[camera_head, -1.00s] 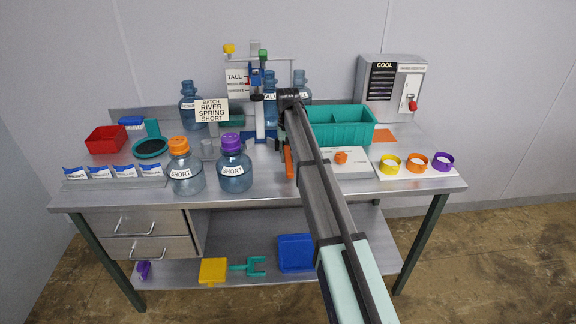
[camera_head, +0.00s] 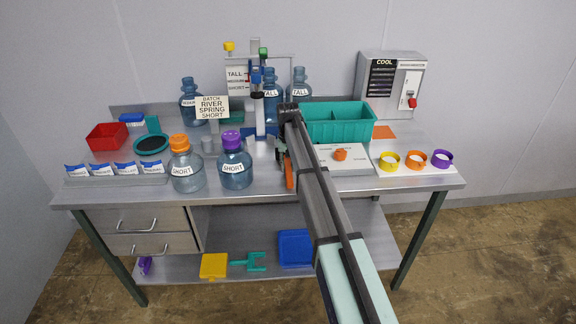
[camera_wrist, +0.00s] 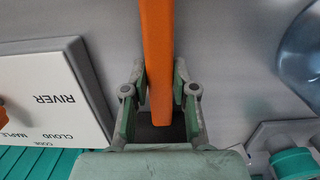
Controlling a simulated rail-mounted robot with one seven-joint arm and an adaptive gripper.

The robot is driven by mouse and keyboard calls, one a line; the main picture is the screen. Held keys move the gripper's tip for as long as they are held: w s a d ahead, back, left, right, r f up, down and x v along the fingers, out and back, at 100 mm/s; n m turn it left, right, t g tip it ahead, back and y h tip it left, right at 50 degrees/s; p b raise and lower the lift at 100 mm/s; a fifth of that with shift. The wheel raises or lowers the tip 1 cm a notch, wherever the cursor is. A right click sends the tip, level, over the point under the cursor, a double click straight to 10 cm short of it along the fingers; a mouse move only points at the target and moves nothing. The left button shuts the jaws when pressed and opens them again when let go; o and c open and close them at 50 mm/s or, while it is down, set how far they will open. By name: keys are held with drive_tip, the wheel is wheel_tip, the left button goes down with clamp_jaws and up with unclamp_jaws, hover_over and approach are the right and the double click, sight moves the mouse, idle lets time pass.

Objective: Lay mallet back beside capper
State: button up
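The mallet's orange handle (camera_head: 289,173) is over the table just right of the purple-capped bottle. In the wrist view the handle (camera_wrist: 158,50) runs between the two fingers of my gripper (camera_wrist: 160,90), which sit close on both sides of it. A dark patch shows at the handle's lower end; I cannot tell if it is the mallet's head. My gripper is partly hidden behind my arm in the head view (camera_head: 281,152). The capper, a blue stand (camera_head: 257,105), is behind and left of the handle. I cannot tell whether the mallet touches the table.
A purple-capped bottle (camera_head: 235,175) and an orange-capped bottle (camera_head: 187,174) stand to the left. A white panel with an orange knob (camera_head: 340,155) is close to the right. A teal bin (camera_head: 355,122) stands behind it.

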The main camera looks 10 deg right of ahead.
sight(288, 164)
drive_tip(key=o, duration=0.3)
drive_tip(key=shift+o, duration=0.2)
drive_tip(key=shift+r, duration=0.1)
wheel_tip(288, 164, up, 12)
drive_tip(key=b, duration=0.3)
drive_tip(key=shift+w+b, duration=0.3)
drive_tip(key=shift+w, duration=0.1)
